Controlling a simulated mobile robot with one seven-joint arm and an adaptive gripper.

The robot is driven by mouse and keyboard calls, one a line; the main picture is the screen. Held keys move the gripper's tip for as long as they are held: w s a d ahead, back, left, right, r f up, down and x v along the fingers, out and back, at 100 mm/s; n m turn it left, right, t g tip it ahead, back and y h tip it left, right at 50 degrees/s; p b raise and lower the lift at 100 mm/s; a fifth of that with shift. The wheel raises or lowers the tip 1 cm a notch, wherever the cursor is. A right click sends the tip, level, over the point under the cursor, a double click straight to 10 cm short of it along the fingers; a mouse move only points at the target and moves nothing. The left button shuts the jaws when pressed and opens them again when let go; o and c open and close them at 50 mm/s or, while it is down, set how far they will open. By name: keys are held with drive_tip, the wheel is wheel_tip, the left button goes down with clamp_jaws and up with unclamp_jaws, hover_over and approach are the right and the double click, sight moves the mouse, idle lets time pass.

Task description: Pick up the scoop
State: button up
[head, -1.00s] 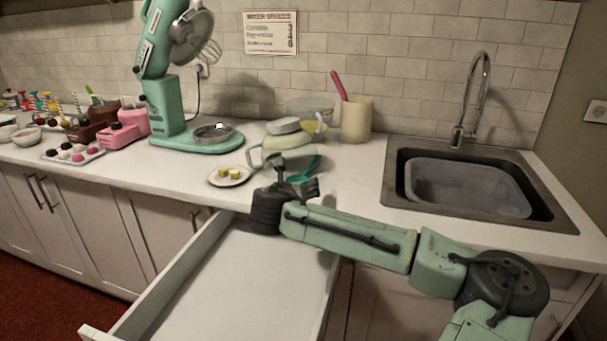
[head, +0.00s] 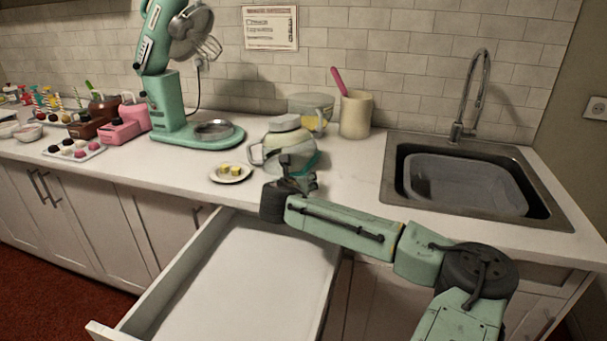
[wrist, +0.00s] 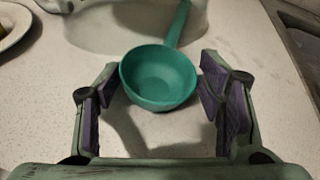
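The teal scoop shows in the wrist view (wrist: 160,78), with its round bowl facing the camera and its handle running up and away to the right. My gripper (wrist: 157,90) is open, with one purple-padded finger on each side of the bowl; I see gaps between the pads and the bowl. In the head view my gripper (head: 292,182) is over the counter in front of a pale-lidded jug (head: 283,148). Only a teal edge of the scoop (head: 317,160) shows there, beside the jug; the arm hides the rest.
A small plate with yellow cubes (head: 231,178) is left of the gripper. An open, empty drawer (head: 235,275) juts out below. A mixer (head: 165,110) stands behind left, a cream utensil pot (head: 356,115) behind right, and a sink (head: 400,190) to the right.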

drive_tip(key=c, duration=0.8)
drive_tip(key=shift+w+a+r, duration=0.1)
